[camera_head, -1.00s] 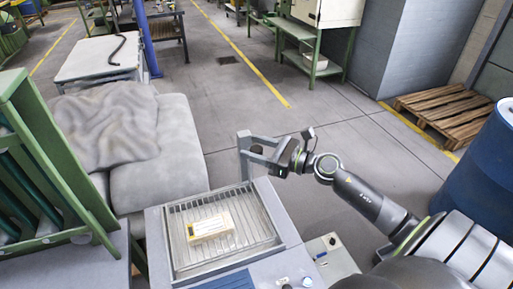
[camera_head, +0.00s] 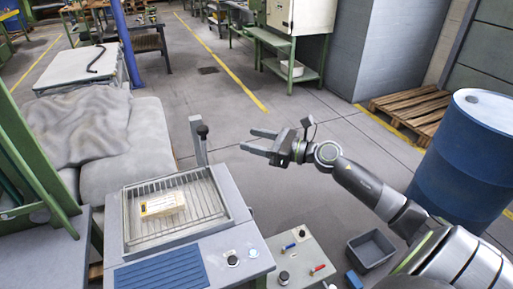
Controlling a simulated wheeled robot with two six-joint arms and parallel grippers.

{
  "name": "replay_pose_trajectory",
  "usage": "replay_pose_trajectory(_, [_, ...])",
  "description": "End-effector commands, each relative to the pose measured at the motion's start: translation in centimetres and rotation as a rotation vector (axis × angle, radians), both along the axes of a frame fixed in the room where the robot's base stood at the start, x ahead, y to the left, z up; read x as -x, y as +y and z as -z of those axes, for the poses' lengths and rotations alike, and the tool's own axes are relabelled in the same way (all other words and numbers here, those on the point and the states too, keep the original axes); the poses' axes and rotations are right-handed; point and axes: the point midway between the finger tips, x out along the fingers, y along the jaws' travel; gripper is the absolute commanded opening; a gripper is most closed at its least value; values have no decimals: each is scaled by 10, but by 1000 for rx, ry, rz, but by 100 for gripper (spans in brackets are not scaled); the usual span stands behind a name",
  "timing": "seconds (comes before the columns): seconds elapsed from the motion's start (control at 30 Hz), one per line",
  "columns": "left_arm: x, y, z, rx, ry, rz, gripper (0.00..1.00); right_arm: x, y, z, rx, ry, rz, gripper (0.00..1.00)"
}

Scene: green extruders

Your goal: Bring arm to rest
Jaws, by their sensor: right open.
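My right arm reaches in from the lower right. Its gripper (camera_head: 261,140) is open and empty, held in the air to the right of a grey upright post with a dark knob (camera_head: 201,131). A clear gap shows between the two fingers. The gripper appears apart from the post and from the machine below it. My left gripper is not in the head view.
A grey machine (camera_head: 240,225) with a wire-rack tray (camera_head: 213,222) holds a pale yellow box (camera_head: 161,203). A small control panel (camera_head: 300,262), a grey bin (camera_head: 371,250) and a blue barrel (camera_head: 466,155) stand to the right. Open floor (camera_head: 275,110) lies behind the gripper.

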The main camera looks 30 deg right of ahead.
Motion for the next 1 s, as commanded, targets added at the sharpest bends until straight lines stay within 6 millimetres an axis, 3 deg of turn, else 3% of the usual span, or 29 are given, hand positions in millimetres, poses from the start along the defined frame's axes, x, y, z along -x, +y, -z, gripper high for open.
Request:
replay_pose_trajectory(0.4, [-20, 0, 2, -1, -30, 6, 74, -2, -1, -1, 0, 0, -3, 53])
replay_pose_trajectory(0.77, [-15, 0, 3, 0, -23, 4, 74, -3, -5, 5, -28, 16, 10, 53])
replay_pose_trajectory(0.87, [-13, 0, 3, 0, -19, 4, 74, -8, -20, 30, -166, 93, 69, 53])
replay_pose_trajectory(0.97, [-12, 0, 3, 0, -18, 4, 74, -11, -48, 82, -428, 236, 191, 53])
replay_pose_trajectory(1.0, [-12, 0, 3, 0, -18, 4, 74, -9, -61, 109, -553, 301, 252, 53])
